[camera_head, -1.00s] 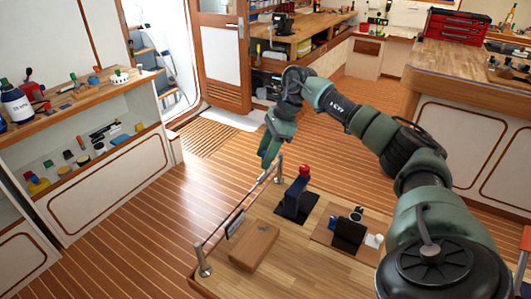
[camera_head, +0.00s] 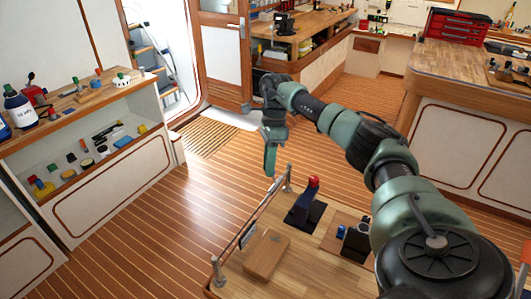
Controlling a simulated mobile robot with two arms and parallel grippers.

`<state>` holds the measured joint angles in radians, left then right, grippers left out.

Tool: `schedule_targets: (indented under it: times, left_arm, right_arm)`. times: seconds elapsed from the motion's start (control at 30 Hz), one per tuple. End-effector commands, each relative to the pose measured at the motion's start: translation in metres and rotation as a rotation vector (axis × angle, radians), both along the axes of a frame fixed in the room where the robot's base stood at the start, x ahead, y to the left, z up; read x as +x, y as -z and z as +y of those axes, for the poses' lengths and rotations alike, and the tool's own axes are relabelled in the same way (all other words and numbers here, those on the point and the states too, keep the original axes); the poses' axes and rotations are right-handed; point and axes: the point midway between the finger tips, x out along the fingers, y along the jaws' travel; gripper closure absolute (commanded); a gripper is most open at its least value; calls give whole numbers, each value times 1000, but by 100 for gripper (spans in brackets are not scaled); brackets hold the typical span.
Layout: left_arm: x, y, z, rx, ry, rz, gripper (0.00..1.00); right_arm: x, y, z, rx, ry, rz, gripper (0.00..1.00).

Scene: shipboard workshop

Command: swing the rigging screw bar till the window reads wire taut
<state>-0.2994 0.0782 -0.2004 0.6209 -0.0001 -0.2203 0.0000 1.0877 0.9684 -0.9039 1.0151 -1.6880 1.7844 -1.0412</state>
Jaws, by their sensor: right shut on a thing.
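The rigging screw rig runs along the left edge of the wooden bench top (camera_head: 335,275). It has a near metal post (camera_head: 217,272), a far metal post (camera_head: 288,180) and a thin wire or rod between them. A small dark plate (camera_head: 247,236), perhaps the window, sits on that line; I cannot read its words. My right gripper (camera_head: 270,171) points down beside the far post, shut. Its fingers hide what they hold, which by its place is the rigging screw bar. My left gripper is out of view.
A wooden block (camera_head: 267,254) lies beside the rig. A dark blue stand with a red knob (camera_head: 313,182) and a black holder (camera_head: 355,243) stand further right. A shelf unit (camera_head: 110,195) is at the left. The planked floor between is clear.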

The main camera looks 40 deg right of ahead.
Motion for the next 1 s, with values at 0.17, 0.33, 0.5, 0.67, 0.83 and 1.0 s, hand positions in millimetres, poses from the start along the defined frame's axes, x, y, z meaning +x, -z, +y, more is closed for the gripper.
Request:
schedule_targets:
  times: [0.17, 0.33, 0.5, 0.67, 0.83, 1.0]
  left_arm:
    - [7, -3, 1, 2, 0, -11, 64]
    - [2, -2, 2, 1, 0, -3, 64]
    - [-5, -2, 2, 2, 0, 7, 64]
    - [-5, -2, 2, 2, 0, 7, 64]
    - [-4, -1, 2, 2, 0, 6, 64]
    - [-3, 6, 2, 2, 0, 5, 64]
  right_arm:
    - [1, 2, 1, -14, -1, 41, 100]
    - [1, 3, 1, -15, -1, 43, 100]
    - [1, 3, 1, -15, -1, 43, 64]
    - [1, 3, 1, -15, -1, 44, 58]
    - [1, 2, 1, -15, -1, 44, 58]
    - [5, -12, -3, -14, 2, 39, 58]
